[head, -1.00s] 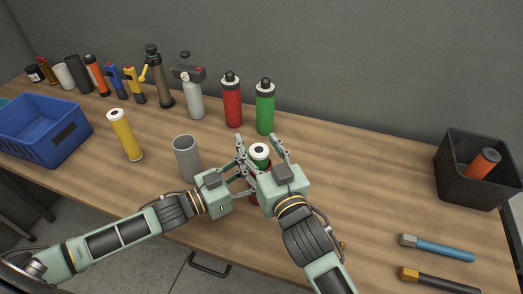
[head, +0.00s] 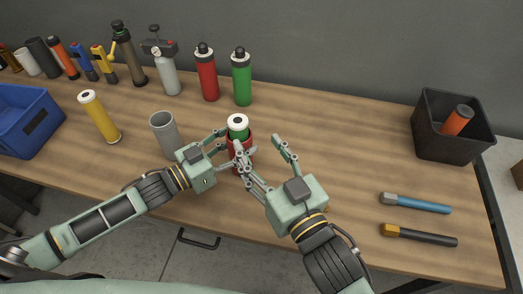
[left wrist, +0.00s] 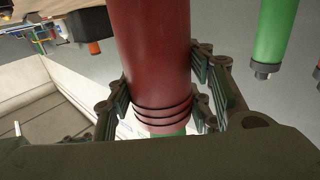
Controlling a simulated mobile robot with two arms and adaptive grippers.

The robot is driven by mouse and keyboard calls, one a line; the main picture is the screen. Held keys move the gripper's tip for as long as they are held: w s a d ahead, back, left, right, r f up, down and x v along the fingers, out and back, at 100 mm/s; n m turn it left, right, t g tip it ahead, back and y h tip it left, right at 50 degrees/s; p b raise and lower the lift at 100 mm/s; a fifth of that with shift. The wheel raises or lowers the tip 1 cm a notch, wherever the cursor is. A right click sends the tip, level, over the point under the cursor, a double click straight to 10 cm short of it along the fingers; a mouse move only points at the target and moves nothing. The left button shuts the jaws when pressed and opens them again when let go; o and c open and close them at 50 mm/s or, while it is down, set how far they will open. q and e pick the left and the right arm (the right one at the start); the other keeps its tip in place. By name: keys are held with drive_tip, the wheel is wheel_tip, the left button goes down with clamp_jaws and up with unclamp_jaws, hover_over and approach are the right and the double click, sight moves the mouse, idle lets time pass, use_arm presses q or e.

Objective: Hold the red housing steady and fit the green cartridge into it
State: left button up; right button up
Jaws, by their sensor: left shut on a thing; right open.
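The red housing (head: 245,141) stands upright on the wooden table, and my left gripper (head: 230,150) is shut on it from the left. In the left wrist view the red housing (left wrist: 155,60) runs between the fingers, with ridges near one end. The green cartridge (head: 238,130), with a white cap and dark centre, sits in the housing's mouth; its upper part shows above the rim. A bit of green also shows past the ridged end in the wrist view. My right gripper (head: 259,146) is open and empty, just right of the housing. How deep the cartridge sits is hidden.
A grey cup (head: 163,135) stands close left of my left gripper, with a yellow cylinder (head: 99,117) beyond. Red (head: 207,75) and green (head: 241,80) bottles stand behind. A black bin (head: 450,138) and two tools lie right. The table between is clear.

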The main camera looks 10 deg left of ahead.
use_arm(q)
drive_tip(key=o, duration=1.4)
drive_tip(key=shift+a, duration=0.1)
